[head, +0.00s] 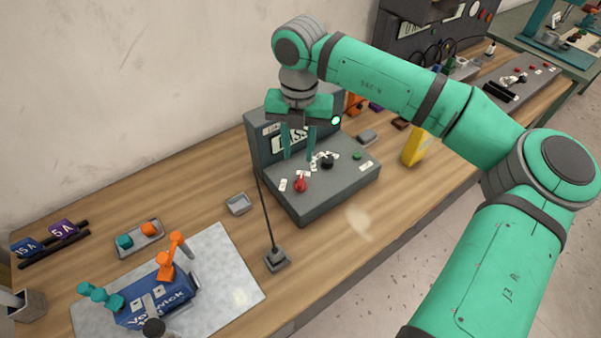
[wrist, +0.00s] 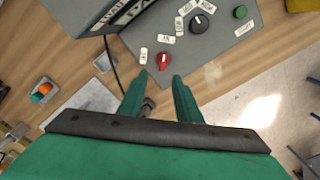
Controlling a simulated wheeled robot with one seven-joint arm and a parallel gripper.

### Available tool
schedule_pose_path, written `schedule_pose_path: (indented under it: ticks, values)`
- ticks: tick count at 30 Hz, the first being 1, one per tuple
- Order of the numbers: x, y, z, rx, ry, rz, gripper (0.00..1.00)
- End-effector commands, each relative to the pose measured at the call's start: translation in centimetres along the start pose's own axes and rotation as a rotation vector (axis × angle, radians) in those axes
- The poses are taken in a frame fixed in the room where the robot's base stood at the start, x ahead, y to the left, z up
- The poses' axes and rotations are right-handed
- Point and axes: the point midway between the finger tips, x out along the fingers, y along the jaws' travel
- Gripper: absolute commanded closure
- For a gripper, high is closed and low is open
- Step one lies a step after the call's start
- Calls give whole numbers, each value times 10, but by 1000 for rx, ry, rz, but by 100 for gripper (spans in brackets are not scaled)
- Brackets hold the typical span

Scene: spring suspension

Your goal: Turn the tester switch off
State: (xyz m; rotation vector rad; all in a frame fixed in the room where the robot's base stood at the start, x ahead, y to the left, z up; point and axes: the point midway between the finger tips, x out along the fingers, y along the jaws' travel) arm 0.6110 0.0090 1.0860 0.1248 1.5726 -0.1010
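The tester (head: 335,190) is a grey console with an upright back panel, whose display (head: 290,141) seems to read PASS. A red switch (head: 301,184) sits at the left of its sloped top, with small white labels beside it. The red switch also shows in the wrist view (wrist: 163,61), just beyond the fingertips, with a pale mark on it. My gripper (head: 298,157) points down over the left part of the tester. In the wrist view my gripper (wrist: 159,77) has its two fingers apart with nothing between them. The label words by the switch are too small to read surely.
A black knob (head: 327,162) and a green button (head: 357,156) share the tester top. A yellow object (head: 414,149) stands at the right.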

Motion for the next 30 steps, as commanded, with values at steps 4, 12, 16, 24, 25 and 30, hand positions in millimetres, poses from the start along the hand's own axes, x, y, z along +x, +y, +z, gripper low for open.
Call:
schedule_pose_path:
  ticks: [4,12,16,24,25,30]
  values:
    - [6,-6,2,12,-5,-19,69]
    - [48,-6,2,10,-3,-15,69]
    - [71,-6,2,10,-4,-14,69]
    - [101,-6,2,10,-5,-14,69]
    - [103,-6,2,10,-5,-14,69]
    - [106,-6,2,9,-6,-14,69]
